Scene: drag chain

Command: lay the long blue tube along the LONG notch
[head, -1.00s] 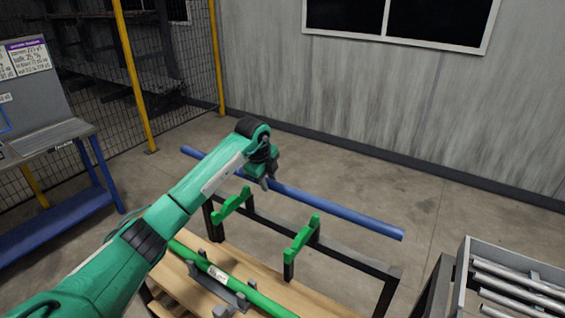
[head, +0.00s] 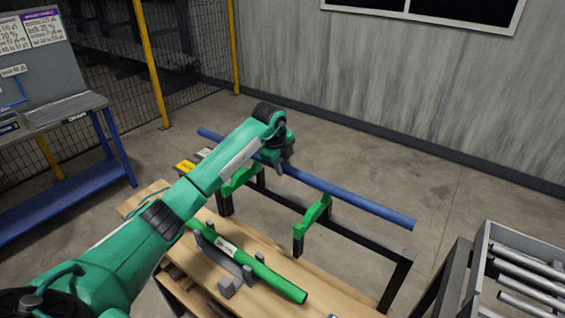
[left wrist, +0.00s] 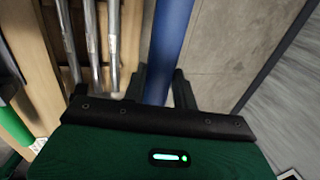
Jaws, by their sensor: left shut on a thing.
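The long blue tube (head: 350,196) runs slantwise from upper left to lower right in the head view. My left gripper (head: 284,164) is shut on it near its middle. In the left wrist view the blue tube (left wrist: 172,40) passes between the two fingers of the gripper (left wrist: 160,84). Two green notched supports stand on the dark frame, a left one (head: 238,181) and a right one (head: 311,220). The tube is on the far side of both and looks apart from them. I cannot tell which notch is the LONG one. My right gripper is out of view.
A green tube (head: 275,278) lies in a grey holder on the wooden table (head: 335,300). A grey bin (head: 480,262) with several metal rods stands at the right. A blue bench (head: 65,215) stands at the left. The floor before the wall is clear.

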